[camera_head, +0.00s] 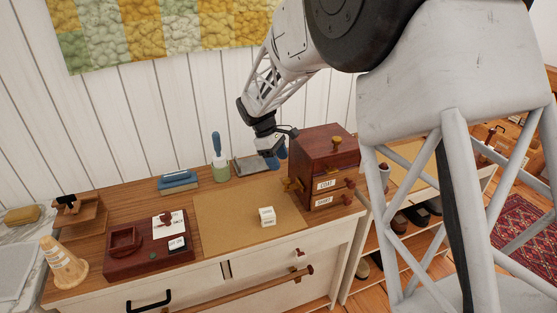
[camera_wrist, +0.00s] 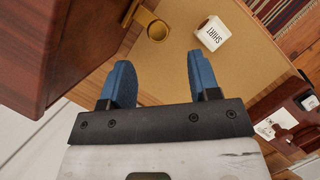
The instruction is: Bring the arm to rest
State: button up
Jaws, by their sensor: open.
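My gripper (camera_head: 278,153) hangs above the back of the dresser, just left of the dark wooden drawer box (camera_head: 313,145). In the wrist view my gripper (camera_wrist: 160,80) has its two blue fingers spread apart with nothing between them. The drawer box (camera_wrist: 50,40) stands close on the left of that view. A white cube (camera_head: 267,216) lies on the tan mat (camera_head: 222,220), apart from the gripper. In the wrist view the cube (camera_wrist: 211,33) shows the word SHIRT.
A brass fitting (camera_head: 291,186) sticks out at the drawer box's left. The mat's left part is clear.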

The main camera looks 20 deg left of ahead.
jog(key=s+d+r+m+y, duration=0.1)
jog(key=s+d+r+m, duration=0.3)
jog(key=d, duration=0.6)
jog(key=s+d+r+t+y, duration=0.1)
jog(key=d+r, duration=0.5)
jog(key=d, duration=0.3)
jog(key=s+d+r+m+y, duration=0.1)
jog(key=s+d+r+m, duration=0.3)
jog(key=d, duration=0.6)
jog(key=s+d+m, duration=0.5)
jog(key=s+d, duration=0.5)
jog(key=s, duration=0.3)
jog(key=s+d+m+t+y, duration=0.1)
jog(key=s+d+m, duration=0.4)
jog(key=s+d, duration=0.6)
jog(key=shift+s+d+f+t+y, duration=0.15)
jog(key=shift+s+d+t+y, duration=0.15)
jog(key=shift+s, duration=0.7)
